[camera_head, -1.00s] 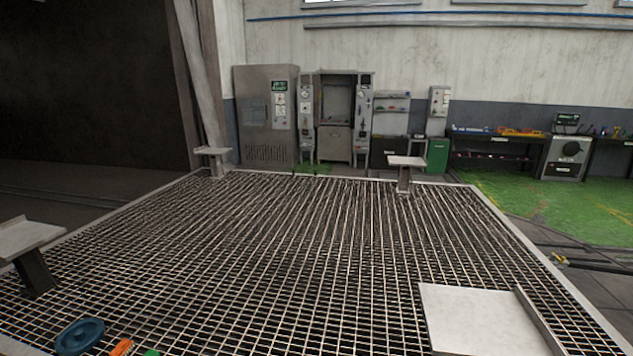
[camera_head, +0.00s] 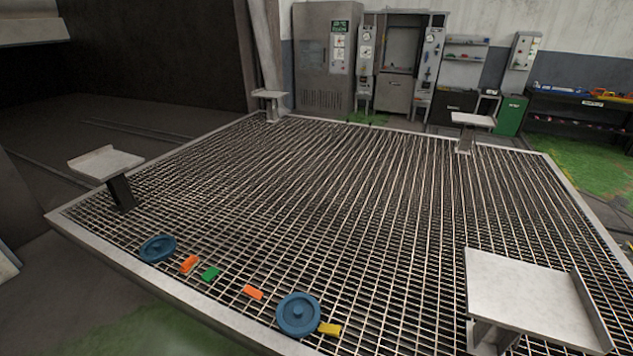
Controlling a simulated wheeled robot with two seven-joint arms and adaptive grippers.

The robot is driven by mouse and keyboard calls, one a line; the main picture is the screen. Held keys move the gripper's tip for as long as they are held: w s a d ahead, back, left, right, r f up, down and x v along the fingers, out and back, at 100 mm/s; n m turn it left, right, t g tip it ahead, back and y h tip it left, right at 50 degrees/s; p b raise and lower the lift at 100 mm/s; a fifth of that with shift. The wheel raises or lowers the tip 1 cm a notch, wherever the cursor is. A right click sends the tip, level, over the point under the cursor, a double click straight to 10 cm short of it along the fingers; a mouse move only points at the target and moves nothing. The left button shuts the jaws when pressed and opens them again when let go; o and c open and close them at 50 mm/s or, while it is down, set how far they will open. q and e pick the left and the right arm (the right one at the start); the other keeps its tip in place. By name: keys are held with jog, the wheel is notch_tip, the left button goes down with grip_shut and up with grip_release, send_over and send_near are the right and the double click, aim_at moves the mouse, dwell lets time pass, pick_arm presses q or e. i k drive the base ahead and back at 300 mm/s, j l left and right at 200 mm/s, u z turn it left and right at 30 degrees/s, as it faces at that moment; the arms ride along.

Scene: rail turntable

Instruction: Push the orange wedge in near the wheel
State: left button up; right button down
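Two blue wheels lie on the metal grating, a left wheel (camera_head: 157,248) and a right wheel (camera_head: 298,314). One orange wedge (camera_head: 189,264) lies just right of the left wheel, with a small gap or touching; I cannot tell which. A second orange wedge (camera_head: 253,292) lies left of the right wheel, apart from it. A green wedge (camera_head: 210,273) lies between the two orange ones. A yellow wedge (camera_head: 330,328) lies close at the right side of the right wheel. Neither of my grippers shows.
The grating platform has a raised pale rim (camera_head: 170,286). Plates on posts stand at its left (camera_head: 107,163), front right (camera_head: 530,295), back right (camera_head: 473,119) and back left (camera_head: 269,94). The middle grating is clear. Grey cabinets (camera_head: 326,60) stand behind.

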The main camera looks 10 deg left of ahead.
aim_at(249, 291)
jog(key=u, duration=1.1)
jog(key=i+j+z, duration=0.3)
jog(key=j+z, duration=0.2)
jog(key=j, duration=0.25)
jog(key=i+j+z, duration=0.15)
jog(key=j+z, duration=0.3)
jog(key=j, duration=0.35)
jog(key=j+z, duration=0.5)
jog(key=j, duration=0.35)
